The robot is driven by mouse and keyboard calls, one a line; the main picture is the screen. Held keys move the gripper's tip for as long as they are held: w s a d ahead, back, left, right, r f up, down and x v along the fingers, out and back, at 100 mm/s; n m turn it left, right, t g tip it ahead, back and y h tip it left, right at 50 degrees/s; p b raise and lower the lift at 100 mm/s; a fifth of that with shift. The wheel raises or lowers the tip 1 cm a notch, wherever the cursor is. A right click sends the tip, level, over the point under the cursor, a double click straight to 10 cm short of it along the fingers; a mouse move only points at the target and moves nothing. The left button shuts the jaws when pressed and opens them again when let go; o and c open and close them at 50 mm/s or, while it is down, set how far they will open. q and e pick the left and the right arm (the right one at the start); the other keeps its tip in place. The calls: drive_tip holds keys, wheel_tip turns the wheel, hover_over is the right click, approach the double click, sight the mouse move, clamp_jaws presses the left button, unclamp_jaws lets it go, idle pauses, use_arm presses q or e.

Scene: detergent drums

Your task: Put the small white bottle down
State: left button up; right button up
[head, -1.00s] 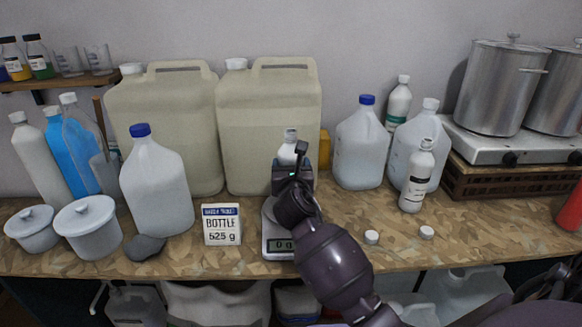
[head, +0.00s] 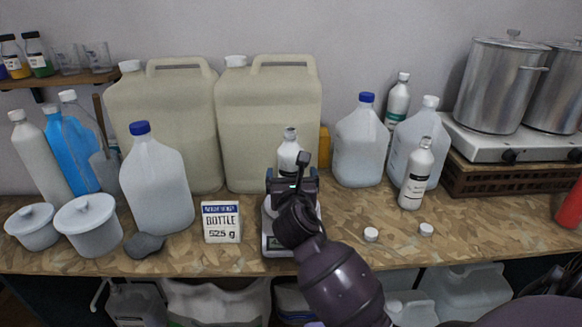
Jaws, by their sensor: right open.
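The small white bottle (head: 289,152) with a grey-white cap stands upright at the kitchen scale (head: 268,244), in front of the right beige drum. Its lower part is hidden behind my right gripper (head: 291,178). My right gripper is open, with its fingers at the near side of the bottle; I cannot tell whether they still touch it. The scale's plate and display are mostly covered by my gripper and wrist. My left gripper is not in view.
A sign reading "BOTTLE 525 g" (head: 221,222) stands left of the scale. A blue-capped jug (head: 156,185) is further left. Another white bottle (head: 416,176) and two loose caps (head: 371,235) are to the right. The bench between is clear.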

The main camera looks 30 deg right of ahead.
drive_tip(key=v, duration=0.6)
drive_tip(key=shift+s+a, duration=0.1)
idle(0.5)
